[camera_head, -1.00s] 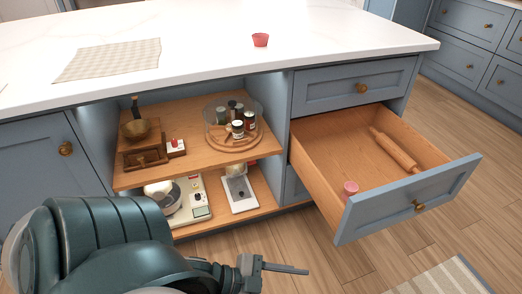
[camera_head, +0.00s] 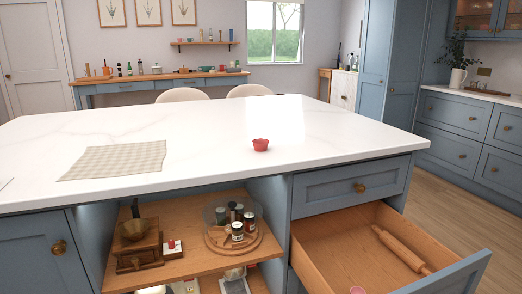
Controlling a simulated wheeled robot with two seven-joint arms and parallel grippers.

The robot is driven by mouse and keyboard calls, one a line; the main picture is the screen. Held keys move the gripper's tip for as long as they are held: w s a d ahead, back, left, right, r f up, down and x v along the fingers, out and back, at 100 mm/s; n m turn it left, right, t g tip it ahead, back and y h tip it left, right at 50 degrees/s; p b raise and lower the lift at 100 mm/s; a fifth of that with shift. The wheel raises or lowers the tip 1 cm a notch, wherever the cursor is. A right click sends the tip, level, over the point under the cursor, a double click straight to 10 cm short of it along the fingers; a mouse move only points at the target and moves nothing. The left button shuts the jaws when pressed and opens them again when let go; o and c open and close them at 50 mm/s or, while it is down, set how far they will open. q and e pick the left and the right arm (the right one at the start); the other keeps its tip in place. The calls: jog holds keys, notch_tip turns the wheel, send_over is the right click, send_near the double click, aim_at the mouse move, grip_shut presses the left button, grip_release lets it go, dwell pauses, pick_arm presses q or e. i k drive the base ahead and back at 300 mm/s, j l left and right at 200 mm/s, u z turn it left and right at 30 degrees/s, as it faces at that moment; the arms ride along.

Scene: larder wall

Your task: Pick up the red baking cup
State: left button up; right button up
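A small red baking cup (camera_head: 261,145) stands upright on the white marble island top (camera_head: 215,125), right of the middle and some way in from the front edge. A pink cup (camera_head: 357,290) shows only its top at the bottom edge of the picture, inside the open drawer (camera_head: 345,255). Neither of my grippers is in view now, so I cannot see how they stand.
A checked cloth (camera_head: 115,160) lies on the island top to the left. The drawer juts out below the top with a rolling pin (camera_head: 400,248) in it. An open shelf (camera_head: 195,262) holds a grinder (camera_head: 138,245) and a round tray of jars (camera_head: 232,232). The top around the red cup is clear.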

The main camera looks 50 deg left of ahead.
aim_at(260, 145)
jog(key=i+l+u, duration=0.1)
jog(key=i+l, duration=0.2)
jog(key=i, duration=0.15)
jog(key=u, duration=1.7)
